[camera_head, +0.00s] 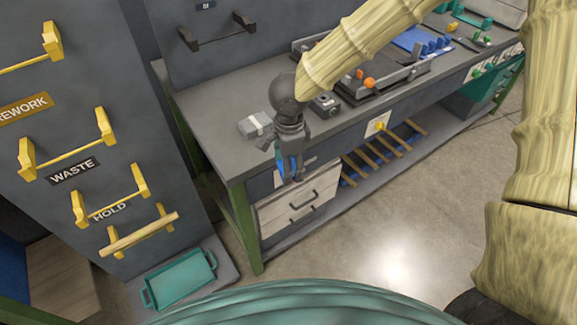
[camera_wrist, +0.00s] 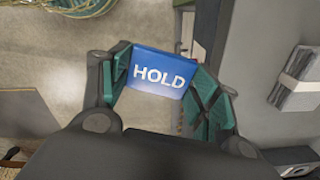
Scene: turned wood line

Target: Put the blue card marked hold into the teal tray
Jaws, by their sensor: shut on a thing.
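The blue card marked HOLD (camera_wrist: 160,74) is between the teal finger pads of my gripper (camera_wrist: 157,85) in the wrist view. My gripper is shut on it, and the white lettering faces the camera. In the head view my gripper (camera_head: 290,170) hangs in front of the workbench, and part of the blue card (camera_head: 281,164) shows at its fingers. The teal tray (camera_head: 180,279) stands low at the lower left, on a grey base at the foot of the dark panel. The tray is well below and to the left of my gripper. Its visible inside looks empty.
The dark panel (camera_head: 60,120) carries yellow handles and labels REWORK, WASTE and HOLD. A yellow bar (camera_head: 142,232) sticks out above the tray. The workbench (camera_head: 215,105) holds a grey bundle (camera_head: 256,126) and tools. Clear floor (camera_head: 370,240) lies in front of the bench.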

